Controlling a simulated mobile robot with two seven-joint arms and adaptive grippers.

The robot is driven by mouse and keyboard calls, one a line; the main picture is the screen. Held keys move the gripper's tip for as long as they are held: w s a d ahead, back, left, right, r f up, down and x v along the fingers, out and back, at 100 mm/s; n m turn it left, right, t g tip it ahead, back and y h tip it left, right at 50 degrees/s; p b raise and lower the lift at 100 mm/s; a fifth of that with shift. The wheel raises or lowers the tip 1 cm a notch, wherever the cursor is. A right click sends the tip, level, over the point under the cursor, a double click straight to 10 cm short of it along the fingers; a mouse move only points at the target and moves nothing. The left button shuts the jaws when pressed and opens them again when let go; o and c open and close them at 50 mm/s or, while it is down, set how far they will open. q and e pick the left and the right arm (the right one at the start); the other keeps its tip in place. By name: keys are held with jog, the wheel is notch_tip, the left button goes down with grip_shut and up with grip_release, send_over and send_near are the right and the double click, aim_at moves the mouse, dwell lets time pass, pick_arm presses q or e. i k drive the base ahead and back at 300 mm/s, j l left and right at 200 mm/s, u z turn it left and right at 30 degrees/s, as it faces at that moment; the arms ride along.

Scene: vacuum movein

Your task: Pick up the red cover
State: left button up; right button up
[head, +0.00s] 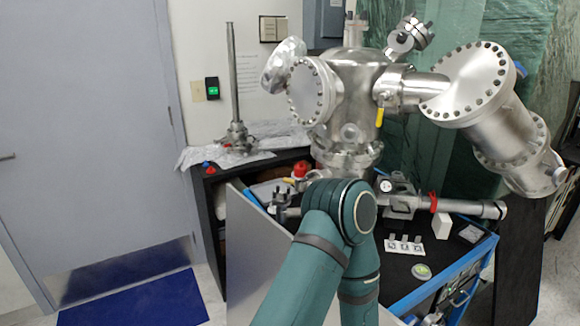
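A small round red piece (300,169), which looks like the red cover, sits at the left of the steel vacuum chamber's base. One of my teal arms rises from the bottom middle of the head view and bends at a joint just right of and below the red piece. The joint hides part of the bench behind it. I cannot make out either gripper, and nothing is seen touching the red piece.
The steel chamber (345,100) with wide flanged ports fills the upper middle and right. A steel tube (465,207) carries a red ring (433,202). Small white-based parts (404,246) lie on the dark blue-edged cart. A blue mat (135,302) lies on the floor at left.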

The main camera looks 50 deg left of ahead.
aim_at(300, 169)
jog(key=j, duration=0.65)
jog(key=k+j, duration=0.15)
jog(key=j, duration=1.15)
